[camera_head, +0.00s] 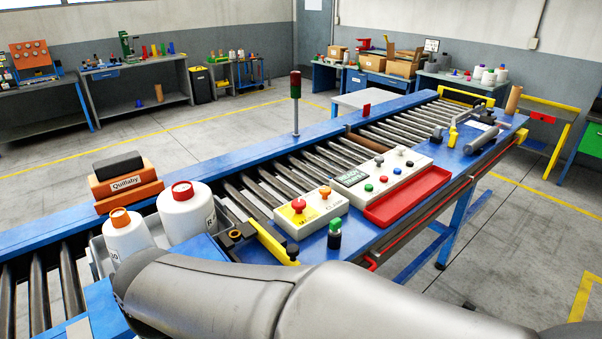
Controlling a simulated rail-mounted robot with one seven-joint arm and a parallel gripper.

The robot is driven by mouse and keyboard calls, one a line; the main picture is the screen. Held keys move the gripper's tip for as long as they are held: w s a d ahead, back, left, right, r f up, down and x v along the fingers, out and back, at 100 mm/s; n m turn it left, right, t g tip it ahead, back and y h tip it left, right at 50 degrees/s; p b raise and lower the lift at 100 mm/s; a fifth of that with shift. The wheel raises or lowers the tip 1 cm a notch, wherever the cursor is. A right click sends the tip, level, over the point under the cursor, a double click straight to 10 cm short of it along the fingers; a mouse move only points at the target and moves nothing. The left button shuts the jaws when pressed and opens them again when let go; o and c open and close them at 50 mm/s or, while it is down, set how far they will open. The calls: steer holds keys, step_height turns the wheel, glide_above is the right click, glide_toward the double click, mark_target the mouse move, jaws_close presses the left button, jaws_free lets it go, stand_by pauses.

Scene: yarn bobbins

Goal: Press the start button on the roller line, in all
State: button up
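No label is readable, so I cannot tell which is the start button. Left of it, a second box (311,215) has a red mushroom button (299,205) on yellow and an orange button (325,192). My grey arm crosses the bottom of the view, in front of both boxes. My gripper is not in view.
A red tray (408,196) lies right of the boxes. A signal lamp (295,88) rises behind the rollers.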

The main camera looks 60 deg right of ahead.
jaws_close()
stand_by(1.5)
